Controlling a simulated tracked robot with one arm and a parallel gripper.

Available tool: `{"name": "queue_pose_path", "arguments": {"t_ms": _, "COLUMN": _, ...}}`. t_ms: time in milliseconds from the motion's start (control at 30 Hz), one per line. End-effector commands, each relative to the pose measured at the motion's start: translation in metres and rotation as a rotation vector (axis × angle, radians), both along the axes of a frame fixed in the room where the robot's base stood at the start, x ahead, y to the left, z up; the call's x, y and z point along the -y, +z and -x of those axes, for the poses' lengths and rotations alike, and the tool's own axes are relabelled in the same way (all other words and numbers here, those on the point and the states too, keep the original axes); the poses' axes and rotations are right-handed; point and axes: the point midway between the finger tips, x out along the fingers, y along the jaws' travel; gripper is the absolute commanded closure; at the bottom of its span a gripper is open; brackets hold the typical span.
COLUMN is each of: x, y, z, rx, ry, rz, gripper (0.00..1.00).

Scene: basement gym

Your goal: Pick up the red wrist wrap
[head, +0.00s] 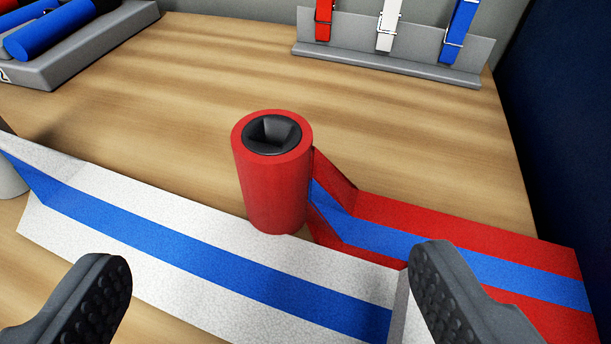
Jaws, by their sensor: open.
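The red wrist wrap (270,190) stands upright as a roll on the wooden surface, with a dark hollow core at its top. Its red tail with a blue stripe (430,222) runs out to the right. My gripper (270,275) is open and empty, with one dark ribbed finger at the lower left and one at the lower right. The roll is beyond the fingertips, between them in the picture and apart from both. The right finger hides part of the tail.
A white strip with a blue stripe (190,240) crosses in front of the red roll. A grey rack (395,60) with red, white and blue clips stands at the back. A grey tray (105,50) with blue rolls is at upper left. Wood behind the roll is clear.

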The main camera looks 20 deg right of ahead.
Motion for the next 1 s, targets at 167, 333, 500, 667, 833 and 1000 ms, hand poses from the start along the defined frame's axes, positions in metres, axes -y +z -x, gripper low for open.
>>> {"name": "queue_pose_path", "arguments": {"t_ms": 167, "x": 0.007, "y": -0.012, "z": -0.025, "rx": -0.002, "ry": 0.001, "rz": -0.002, "gripper": 0.19}}
{"name": "queue_pose_path", "arguments": {"t_ms": 333, "x": 0.013, "y": -0.02, "z": -0.045, "rx": 0.0, "ry": -0.001, "rz": -0.002, "gripper": 0.19}}
{"name": "queue_pose_path", "arguments": {"t_ms": 500, "x": 0.015, "y": -0.024, "z": -0.055, "rx": 0.0, "ry": 0.002, "rz": -0.001, "gripper": 0.19}}
{"name": "queue_pose_path", "arguments": {"t_ms": 667, "x": 0.017, "y": -0.025, "z": -0.059, "rx": 0.0, "ry": 0.001, "rz": 0.0, "gripper": 0.19}}
{"name": "queue_pose_path", "arguments": {"t_ms": 833, "x": 0.021, "y": -0.033, "z": -0.072, "rx": -0.001, "ry": 0.0, "rz": -0.001, "gripper": 0.19}}
{"name": "queue_pose_path", "arguments": {"t_ms": 1000, "x": 0.026, "y": -0.041, "z": -0.092, "rx": 0.001, "ry": -0.001, "rz": -0.001, "gripper": 0.19}}
